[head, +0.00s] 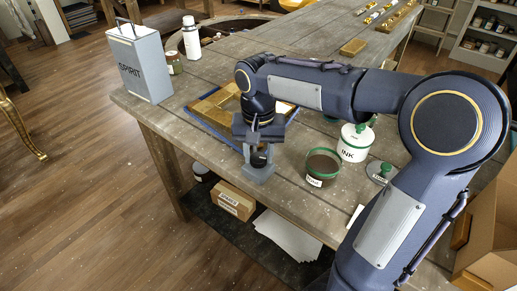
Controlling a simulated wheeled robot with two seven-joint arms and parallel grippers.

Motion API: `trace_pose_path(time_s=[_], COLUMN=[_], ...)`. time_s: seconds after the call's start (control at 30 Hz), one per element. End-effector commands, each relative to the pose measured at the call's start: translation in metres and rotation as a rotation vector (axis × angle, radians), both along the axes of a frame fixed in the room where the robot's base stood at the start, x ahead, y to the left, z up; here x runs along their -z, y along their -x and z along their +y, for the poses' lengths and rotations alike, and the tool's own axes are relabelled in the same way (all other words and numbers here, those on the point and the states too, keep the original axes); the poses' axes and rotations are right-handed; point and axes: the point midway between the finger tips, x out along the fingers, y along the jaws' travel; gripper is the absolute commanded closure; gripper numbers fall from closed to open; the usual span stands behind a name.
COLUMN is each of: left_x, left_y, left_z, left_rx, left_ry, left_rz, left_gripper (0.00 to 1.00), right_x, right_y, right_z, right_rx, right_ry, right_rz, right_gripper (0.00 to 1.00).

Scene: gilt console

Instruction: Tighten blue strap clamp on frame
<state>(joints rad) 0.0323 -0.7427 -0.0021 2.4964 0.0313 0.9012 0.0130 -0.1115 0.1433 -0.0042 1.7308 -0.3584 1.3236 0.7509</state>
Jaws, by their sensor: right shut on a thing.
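A gilt frame (207,109) lies flat on the wooden table, near its front left edge. A thin blue strap (294,115) runs around the outside of the frame; my right arm hides much of both. My right gripper (260,163) points down at the frame's near corner, by the table's front edge. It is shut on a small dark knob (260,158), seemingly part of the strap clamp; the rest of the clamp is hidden. How tight the strap is cannot be told. My left gripper is out of view.
A grey SPIRIT can (139,65), a jar (175,63) and a white bottle (191,38) stand left of the frame. A green-rimmed tub (322,167) and a white INK pot (355,142) stand close right of my gripper.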

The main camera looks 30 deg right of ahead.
Motion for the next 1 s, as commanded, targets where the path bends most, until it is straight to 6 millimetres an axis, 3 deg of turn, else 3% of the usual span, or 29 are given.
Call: trace_pose_path(time_s=[0.4, 0.93, 0.97, 1.0], left_x=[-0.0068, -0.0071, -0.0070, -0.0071], left_y=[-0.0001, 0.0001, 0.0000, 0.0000], left_z=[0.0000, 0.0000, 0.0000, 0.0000], left_rx=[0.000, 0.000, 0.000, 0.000], left_ry=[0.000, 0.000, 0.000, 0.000], left_rz=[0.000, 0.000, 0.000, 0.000], left_gripper=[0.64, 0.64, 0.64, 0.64], right_x=[-0.0010, -0.0008, -0.0008, -0.0008], right_y=[-0.0007, -0.0008, -0.0008, -0.0009], right_z=[-0.0006, -0.0007, -0.0007, -0.0007], right_rx=[0.178, 0.198, 0.198, 0.198], right_ry=[0.001, 0.001, 0.001, 0.001], right_rz=[-0.003, -0.004, -0.004, -0.004], right_gripper=[0.86, 0.86, 0.61, 0.55])
